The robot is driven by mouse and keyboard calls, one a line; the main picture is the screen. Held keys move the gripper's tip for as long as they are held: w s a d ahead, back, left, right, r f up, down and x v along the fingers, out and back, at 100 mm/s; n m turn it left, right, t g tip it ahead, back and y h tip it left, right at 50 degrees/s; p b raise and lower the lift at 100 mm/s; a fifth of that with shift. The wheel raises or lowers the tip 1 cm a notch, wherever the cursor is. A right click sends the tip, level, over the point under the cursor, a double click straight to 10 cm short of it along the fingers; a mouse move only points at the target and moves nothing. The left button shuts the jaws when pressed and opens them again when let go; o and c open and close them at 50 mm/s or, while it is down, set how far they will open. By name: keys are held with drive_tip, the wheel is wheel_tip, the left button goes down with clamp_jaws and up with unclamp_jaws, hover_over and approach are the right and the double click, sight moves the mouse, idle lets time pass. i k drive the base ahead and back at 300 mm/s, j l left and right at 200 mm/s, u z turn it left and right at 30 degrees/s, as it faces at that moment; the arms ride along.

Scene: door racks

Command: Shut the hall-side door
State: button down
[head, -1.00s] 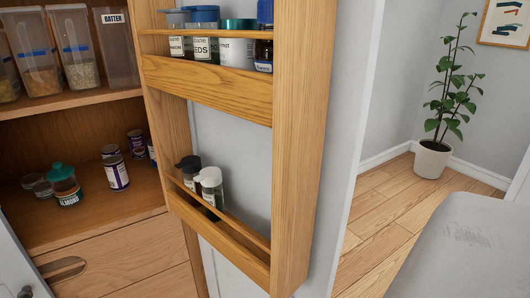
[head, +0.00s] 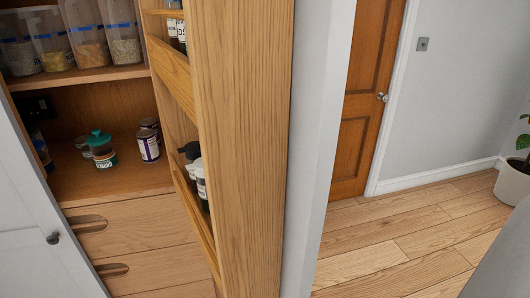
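A cupboard door with oak racks on its inner side (head: 240,150) stands open in the middle of the head view, on the side towards the hall. I see it nearly edge-on. Its outer face is pale grey (head: 309,140). Dark-lidded and white-lidded jars (head: 201,182) stand in its lower rack, and more jars (head: 176,30) show in an upper rack. The other cupboard door (head: 35,210), pale with a dark knob, is open at the left. My gripper is not in view.
The cupboard holds food tubs (head: 88,45), a green-lidded jar (head: 102,150) and tins (head: 149,145) above drawers (head: 150,235). Beyond are a closed-looking brown room door (head: 362,100), bare floorboards (head: 400,240) and a potted plant (head: 515,180) at the right edge.

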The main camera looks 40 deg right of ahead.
sight(260, 87)
drive_tip(key=k+l, duration=0.15)
drive_tip(key=l, duration=0.2)
drive_tip(key=k+l+u, duration=0.1)
drive_tip(key=l, duration=0.3)
drive_tip(key=k+l+u, duration=0.1)
drive_tip(key=l, duration=0.25)
drive_tip(key=k+l, duration=0.25)
drive_tip(key=k+l+u, duration=0.1)
drive_tip(key=l, duration=0.35)
drive_tip(key=l+z, duration=0.3)
drive_tip(key=i, duration=0.05)
